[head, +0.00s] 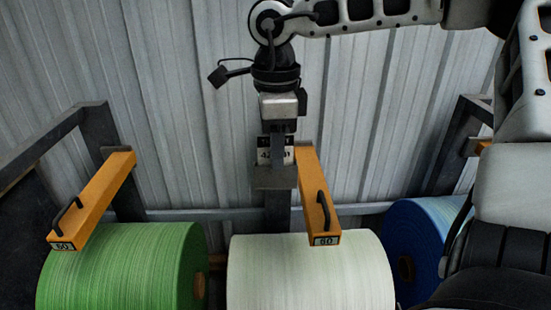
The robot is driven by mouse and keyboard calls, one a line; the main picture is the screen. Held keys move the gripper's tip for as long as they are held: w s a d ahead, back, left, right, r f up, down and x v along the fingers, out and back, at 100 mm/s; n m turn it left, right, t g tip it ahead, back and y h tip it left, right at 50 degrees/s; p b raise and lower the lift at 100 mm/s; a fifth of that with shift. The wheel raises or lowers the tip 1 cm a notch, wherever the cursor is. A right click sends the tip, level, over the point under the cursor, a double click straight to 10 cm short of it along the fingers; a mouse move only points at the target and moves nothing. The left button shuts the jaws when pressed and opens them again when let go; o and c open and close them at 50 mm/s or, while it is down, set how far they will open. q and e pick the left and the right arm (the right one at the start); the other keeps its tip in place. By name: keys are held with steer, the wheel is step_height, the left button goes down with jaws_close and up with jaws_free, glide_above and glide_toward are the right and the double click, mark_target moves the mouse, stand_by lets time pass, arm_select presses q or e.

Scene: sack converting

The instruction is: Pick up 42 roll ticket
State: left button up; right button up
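A pale ticket (263,156) with dark digits sits upright in a grey holder (275,178) on the post behind the white roll. A "4" seems to show at its left edge and a "1" at its right; the middle is hidden by my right gripper. My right gripper (277,148) hangs down from the top of the picture, with its dark finger in front of the ticket. Whether the fingers are closed on the ticket or only overlap it cannot be told from here. My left gripper is not in view.
A green roll (125,265), a white roll (310,272) and a blue roll (425,225) stand in a row. Orange arms with black handles reach over the green roll (95,198) and the white roll (315,190); the latter is close beside the holder. A corrugated wall (180,100) stands behind.

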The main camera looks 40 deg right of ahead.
steer(key=shift+f, duration=0.1)
jaws_close()
